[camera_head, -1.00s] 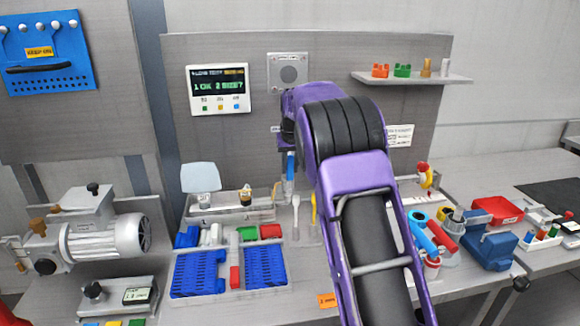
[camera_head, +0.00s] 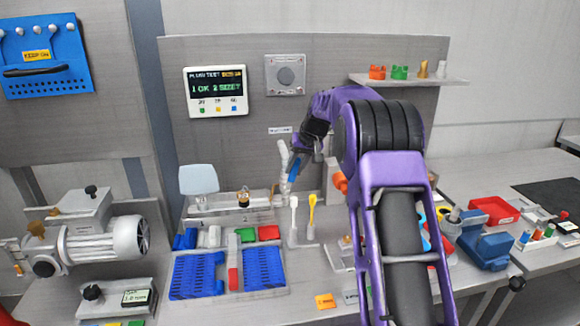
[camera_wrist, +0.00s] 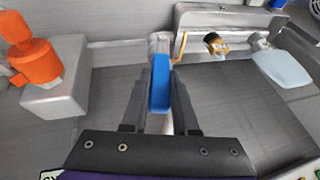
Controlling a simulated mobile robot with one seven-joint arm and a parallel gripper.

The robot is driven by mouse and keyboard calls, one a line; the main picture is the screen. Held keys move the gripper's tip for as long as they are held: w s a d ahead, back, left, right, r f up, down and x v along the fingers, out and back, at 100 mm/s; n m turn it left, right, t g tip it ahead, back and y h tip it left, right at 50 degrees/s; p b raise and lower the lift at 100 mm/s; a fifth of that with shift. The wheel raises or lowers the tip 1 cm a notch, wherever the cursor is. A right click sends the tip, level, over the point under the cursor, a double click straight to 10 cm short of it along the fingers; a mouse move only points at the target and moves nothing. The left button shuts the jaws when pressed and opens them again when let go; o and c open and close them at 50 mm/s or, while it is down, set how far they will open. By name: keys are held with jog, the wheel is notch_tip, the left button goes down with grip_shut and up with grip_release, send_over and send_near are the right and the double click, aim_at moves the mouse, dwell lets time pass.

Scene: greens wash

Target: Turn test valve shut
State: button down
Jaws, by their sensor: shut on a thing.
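The test valve's blue lever (camera_wrist: 160,84) stands on a pale grey fitting (camera_wrist: 159,45) in the wrist view. My gripper (camera_wrist: 160,76) has its dark fingers on either side of the lever and is shut on it. In the head view, my gripper (camera_head: 300,150) is at the back of the bench, below the wall panel, with the blue lever (camera_head: 294,171) leaning slightly beside a pale pipe (camera_head: 284,157). My purple arm hides part of the valve area. Whether the valve is fully shut I cannot tell.
An orange fitting on a grey block (camera_wrist: 55,98) stands left in the wrist view. Yellow and white upright tools (camera_head: 311,212) stand in front of the gripper. Blue racks (camera_head: 265,268) lie left of my arm, a red tray (camera_head: 494,210) right. A display (camera_head: 216,90) hangs behind.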

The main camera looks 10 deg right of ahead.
jog(key=d+f+m+t+y+b, duration=0.1)
jog(key=d+f+y, duration=0.3)
jog(key=y, duration=0.4)
jog(key=shift+d+m+y+b, duration=0.3)
jog(key=shift+d+m+b, duration=0.2)
jog(key=shift+d+b, duration=0.15)
jog(key=c, duration=0.7)
grip_release()
jog(key=v, duration=1.7)
jog(key=shift+d+r, duration=0.1)
